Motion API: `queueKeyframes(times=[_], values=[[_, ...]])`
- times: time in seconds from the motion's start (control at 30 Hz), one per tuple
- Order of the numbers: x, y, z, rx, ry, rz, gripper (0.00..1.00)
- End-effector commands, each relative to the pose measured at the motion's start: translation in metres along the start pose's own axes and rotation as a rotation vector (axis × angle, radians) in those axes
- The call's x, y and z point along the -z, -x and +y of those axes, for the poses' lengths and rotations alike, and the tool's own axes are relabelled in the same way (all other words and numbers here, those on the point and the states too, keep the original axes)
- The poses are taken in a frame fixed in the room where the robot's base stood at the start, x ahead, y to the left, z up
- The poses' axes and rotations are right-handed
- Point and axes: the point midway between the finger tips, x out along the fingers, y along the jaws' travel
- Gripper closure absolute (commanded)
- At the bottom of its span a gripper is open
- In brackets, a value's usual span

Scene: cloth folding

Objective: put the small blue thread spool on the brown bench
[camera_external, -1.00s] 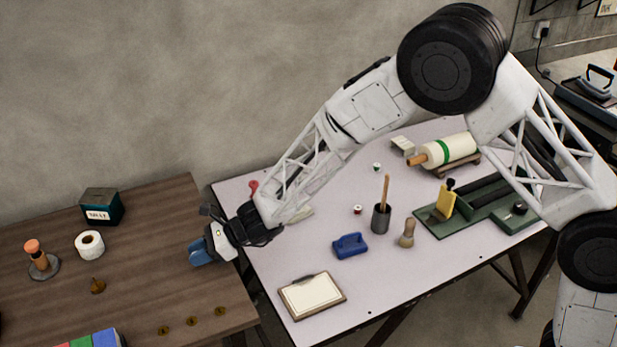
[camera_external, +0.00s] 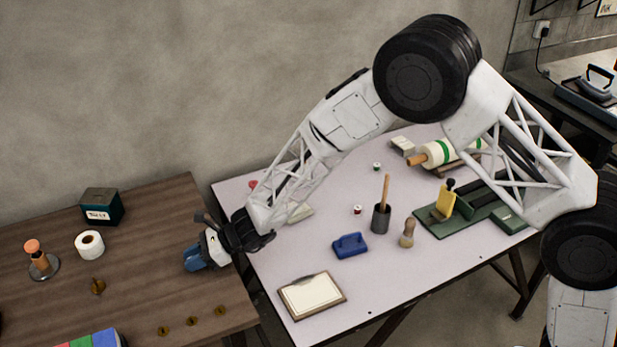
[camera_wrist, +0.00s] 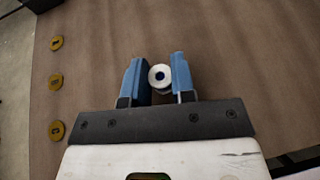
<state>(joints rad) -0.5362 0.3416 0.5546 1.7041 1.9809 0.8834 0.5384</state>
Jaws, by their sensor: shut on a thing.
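In the external view my gripper (camera_external: 193,258) is over the right part of the brown bench (camera_external: 150,270); the spool cannot be made out there. The brown bench (camera_wrist: 230,40) fills most of the wrist view behind the fingers. I cannot tell whether the spool touches the bench top.
A pale table (camera_external: 300,255) with tools stands to the right.

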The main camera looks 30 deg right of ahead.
Motion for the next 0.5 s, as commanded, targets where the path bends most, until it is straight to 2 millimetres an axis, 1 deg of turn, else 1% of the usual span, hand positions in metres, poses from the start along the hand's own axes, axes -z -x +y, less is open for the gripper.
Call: queueKeyframes(times=[0.1,0.5], values=[[0.0051,-0.0022,-0.0001,0.000,0.000,0.000,0.98],[0.0074,-0.0031,-0.0001,0.001,0.000,0.000,0.98]])
